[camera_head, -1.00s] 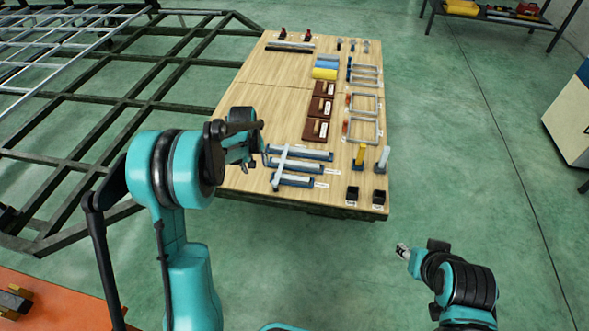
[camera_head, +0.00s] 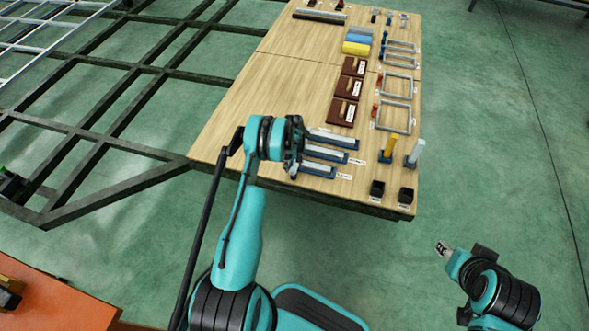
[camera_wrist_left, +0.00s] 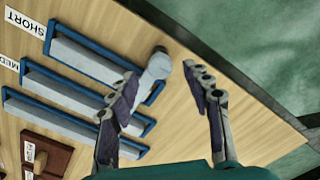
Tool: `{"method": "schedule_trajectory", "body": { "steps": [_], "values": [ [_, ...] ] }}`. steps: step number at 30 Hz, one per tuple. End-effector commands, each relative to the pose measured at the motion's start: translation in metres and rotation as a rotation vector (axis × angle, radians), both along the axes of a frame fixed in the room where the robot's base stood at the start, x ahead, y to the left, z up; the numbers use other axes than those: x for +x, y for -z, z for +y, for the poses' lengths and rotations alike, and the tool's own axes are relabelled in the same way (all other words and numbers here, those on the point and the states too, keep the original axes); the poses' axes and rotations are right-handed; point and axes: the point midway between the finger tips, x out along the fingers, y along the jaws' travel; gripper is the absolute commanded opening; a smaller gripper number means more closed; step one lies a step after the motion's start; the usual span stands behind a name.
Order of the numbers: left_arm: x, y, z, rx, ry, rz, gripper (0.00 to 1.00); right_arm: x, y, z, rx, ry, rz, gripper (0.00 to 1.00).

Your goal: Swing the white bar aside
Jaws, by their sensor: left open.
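The white bar (camera_wrist_left: 153,76) shows in the left wrist view as a pale bar with a rounded end. It lies across the ends of the blue trays (camera_wrist_left: 85,60), and part of it is hidden behind a finger. My left gripper (camera_wrist_left: 168,76) is open, with the bar's rounded end beside its left finger. In the head view my left gripper (camera_head: 294,150) is over the left ends of the blue trays (camera_head: 325,155) and hides most of the bar. My right gripper (camera_head: 443,248) is off the table at the lower right; its jaws are too small to judge.
The wooden table (camera_head: 285,75) has clear space left of the trays. Brown blocks (camera_head: 342,111), grey frames (camera_head: 394,116), yellow (camera_head: 389,147) and grey uprights (camera_head: 415,152) and black cups (camera_head: 406,194) stand nearby. A dark chassis frame (camera_head: 110,180) lies left of the table.

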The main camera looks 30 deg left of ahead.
Motion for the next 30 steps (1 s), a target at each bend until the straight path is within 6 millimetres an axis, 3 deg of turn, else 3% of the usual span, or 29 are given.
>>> {"method": "schedule_trajectory", "body": {
  "steps": [1,6,16,21,22,30],
  "values": [
    [0.000,0.011,0.000,0.000,0.000,0.000,0.49,0.000,0.006,0.000,0.000,0.000,0.000,0.40],
    [0.000,0.027,0.000,0.000,0.001,0.000,0.49,0.000,0.012,0.000,0.000,0.000,0.000,0.40],
    [0.000,0.029,0.000,0.000,0.001,0.000,0.49,0.000,0.012,0.000,0.000,0.000,0.000,0.40],
    [0.000,0.029,0.000,0.000,0.001,0.000,0.05,0.000,0.012,0.000,0.000,0.000,0.000,0.40],
    [0.000,0.029,0.000,0.000,0.001,0.000,0.00,0.000,0.012,0.000,0.000,0.000,0.000,0.40],
    [-0.004,0.029,0.002,0.001,0.008,-0.001,0.00,0.000,0.012,0.000,0.000,0.000,0.000,0.40]
  ]
}}
